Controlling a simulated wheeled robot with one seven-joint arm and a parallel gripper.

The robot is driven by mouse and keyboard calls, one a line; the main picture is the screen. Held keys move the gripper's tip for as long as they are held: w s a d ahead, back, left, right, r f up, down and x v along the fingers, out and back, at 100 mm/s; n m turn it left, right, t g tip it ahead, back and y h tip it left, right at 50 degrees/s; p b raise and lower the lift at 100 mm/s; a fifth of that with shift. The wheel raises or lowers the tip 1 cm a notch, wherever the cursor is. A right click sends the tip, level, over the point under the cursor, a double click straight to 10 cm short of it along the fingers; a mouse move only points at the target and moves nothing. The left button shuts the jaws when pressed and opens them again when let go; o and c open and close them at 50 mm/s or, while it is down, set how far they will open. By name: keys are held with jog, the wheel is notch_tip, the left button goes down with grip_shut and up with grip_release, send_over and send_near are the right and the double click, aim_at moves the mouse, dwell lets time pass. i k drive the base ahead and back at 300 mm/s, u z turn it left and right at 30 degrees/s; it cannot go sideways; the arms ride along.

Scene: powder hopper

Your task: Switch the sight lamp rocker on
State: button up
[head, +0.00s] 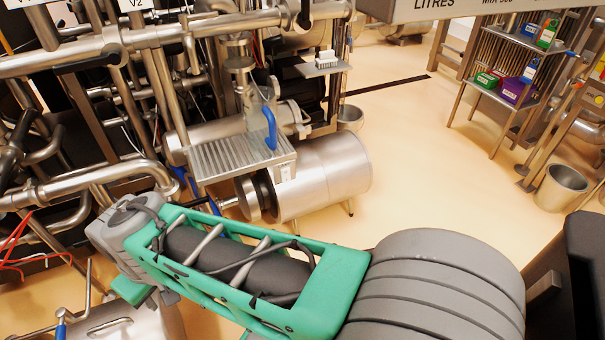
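I cannot pick out the sight lamp rocker for certain in the head view. My green and grey arm reaches across the lower part of the view from the right to the left. Its grey joint is in front of the pipework. My gripper does not show, so its fingers and anything between them are hidden.
Dense steel pipework (150,40) fills the left. A blue handle (269,128) stands at the ribbed tray, with a steel cylinder (320,178) below. Right, a rack (500,98) holds several coloured boxes, near a metal bucket (561,186). The floor (420,165) between is clear.

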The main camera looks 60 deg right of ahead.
aim_at(285, 175)
jog(key=z, duration=3.2)
jog(key=k, duration=1)
jog(key=u, duration=0.95)
jog(key=i, duration=1)
jog(key=z, duration=0.05)
